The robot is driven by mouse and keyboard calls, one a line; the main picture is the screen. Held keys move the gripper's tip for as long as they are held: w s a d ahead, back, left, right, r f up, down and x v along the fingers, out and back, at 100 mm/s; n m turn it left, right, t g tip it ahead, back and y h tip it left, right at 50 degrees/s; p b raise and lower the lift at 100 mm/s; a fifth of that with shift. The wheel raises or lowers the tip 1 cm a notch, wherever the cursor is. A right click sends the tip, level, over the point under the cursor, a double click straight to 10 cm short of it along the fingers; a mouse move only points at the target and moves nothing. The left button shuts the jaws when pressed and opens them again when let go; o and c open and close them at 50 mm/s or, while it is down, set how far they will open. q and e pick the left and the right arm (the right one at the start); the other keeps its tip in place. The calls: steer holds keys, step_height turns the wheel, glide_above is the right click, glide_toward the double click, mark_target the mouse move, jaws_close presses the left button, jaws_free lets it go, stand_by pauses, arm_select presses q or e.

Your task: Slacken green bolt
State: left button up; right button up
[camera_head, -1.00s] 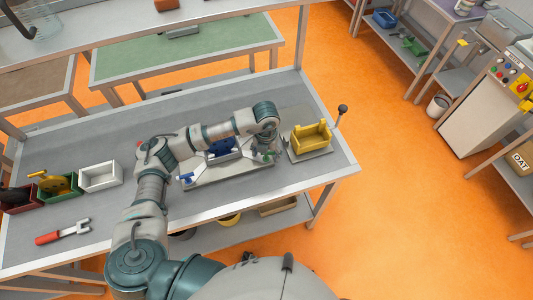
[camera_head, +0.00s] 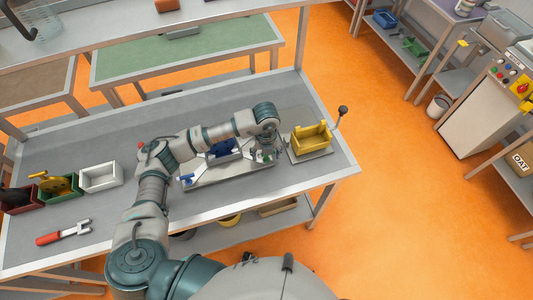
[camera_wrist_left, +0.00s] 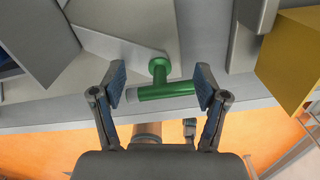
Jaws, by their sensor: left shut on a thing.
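The green bolt (camera_wrist_left: 166,91) has a T-shaped handle and stands at the edge of a light grey plate in the left wrist view. Its crossbar lies between the two pads of my left gripper (camera_wrist_left: 161,88), with the right pad against one end and the left pad at the pale other end. The gripper is shut on it. In the head view my left gripper (camera_head: 264,155) is at the right end of the fixture plate (camera_head: 230,173), and the wrist hides most of the bolt. A blue part (camera_head: 222,148) sits on the fixture, partly behind my arm. My right gripper is not in view.
A blue handle (camera_head: 186,178) is at the fixture's left end. Bins (camera_head: 100,177) and a red-handled tool (camera_head: 62,233) lie at the left.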

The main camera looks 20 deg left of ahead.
arm_select(q)
steer(key=o, duration=1.1)
steer(key=shift+s, duration=0.1)
steer(key=shift+r, duration=0.15)
step_height(320, 180, up, 12)
steer(key=shift+f, duration=0.15)
